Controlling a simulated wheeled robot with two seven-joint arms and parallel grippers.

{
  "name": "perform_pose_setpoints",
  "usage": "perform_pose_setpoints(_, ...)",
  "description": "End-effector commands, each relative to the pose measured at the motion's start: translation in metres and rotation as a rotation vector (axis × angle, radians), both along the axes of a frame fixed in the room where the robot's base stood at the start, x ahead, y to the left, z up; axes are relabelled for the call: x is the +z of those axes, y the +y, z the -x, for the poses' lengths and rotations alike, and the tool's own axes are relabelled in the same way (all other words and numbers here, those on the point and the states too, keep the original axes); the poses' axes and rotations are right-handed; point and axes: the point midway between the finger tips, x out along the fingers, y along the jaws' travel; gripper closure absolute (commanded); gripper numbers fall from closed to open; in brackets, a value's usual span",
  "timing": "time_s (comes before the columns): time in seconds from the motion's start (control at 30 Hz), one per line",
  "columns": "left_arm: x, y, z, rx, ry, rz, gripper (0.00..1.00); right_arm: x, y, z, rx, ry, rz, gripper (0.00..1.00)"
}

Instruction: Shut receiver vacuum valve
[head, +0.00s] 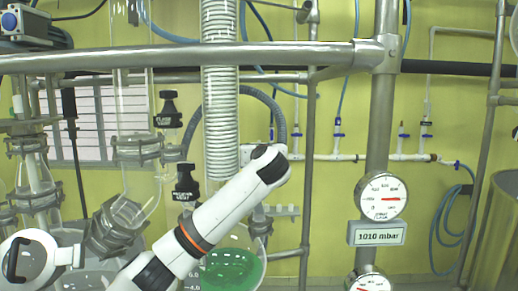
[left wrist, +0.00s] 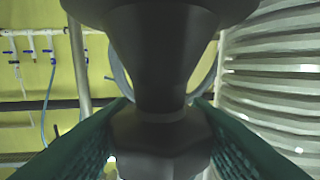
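In the head view my left arm crosses the lower middle, and its gripper is hidden behind the arm's end. In the left wrist view my left gripper (left wrist: 163,102) has its two green fingers apart, either side of a dark valve-like part (left wrist: 160,60). Slivers of light beside the part suggest the fingers are not closed on it; contact is unclear. I cannot read a label on this part. Two black labelled valve handles show in the head view: an upper one (head: 168,110) and a lower one, apparently a receiver vent (head: 185,182). No receiver vacuum label is readable. My right gripper is not in view.
A receiver flask with green liquid (head: 228,268) stands below my arm. A steel rail (head: 180,56) crosses above. A gauge (head: 382,195) and a 1010 mbar display (head: 378,235) are on a post at right.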

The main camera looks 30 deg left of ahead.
Motion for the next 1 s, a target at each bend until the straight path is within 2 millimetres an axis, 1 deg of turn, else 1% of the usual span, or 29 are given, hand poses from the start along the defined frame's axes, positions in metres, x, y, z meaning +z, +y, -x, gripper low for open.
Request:
perform_pose_setpoints(0.13,0.0002,-0.0004,0.0002,-0.008,-0.001,0.001,0.78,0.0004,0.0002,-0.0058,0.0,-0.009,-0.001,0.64)
perform_pose_setpoints(0.37,0.0001,0.0006,0.0007,-0.081,-0.001,0.001,0.78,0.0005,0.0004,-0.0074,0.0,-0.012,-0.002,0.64)
perform_pose_setpoints(0.8,0.0004,0.0007,0.0009,-0.38,-0.001,0.001,0.78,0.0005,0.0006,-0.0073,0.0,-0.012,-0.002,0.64)
perform_pose_setpoints(1.0,0.0011,0.0006,0.0007,-0.483,-0.002,0.0,0.78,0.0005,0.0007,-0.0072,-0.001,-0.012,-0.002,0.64)
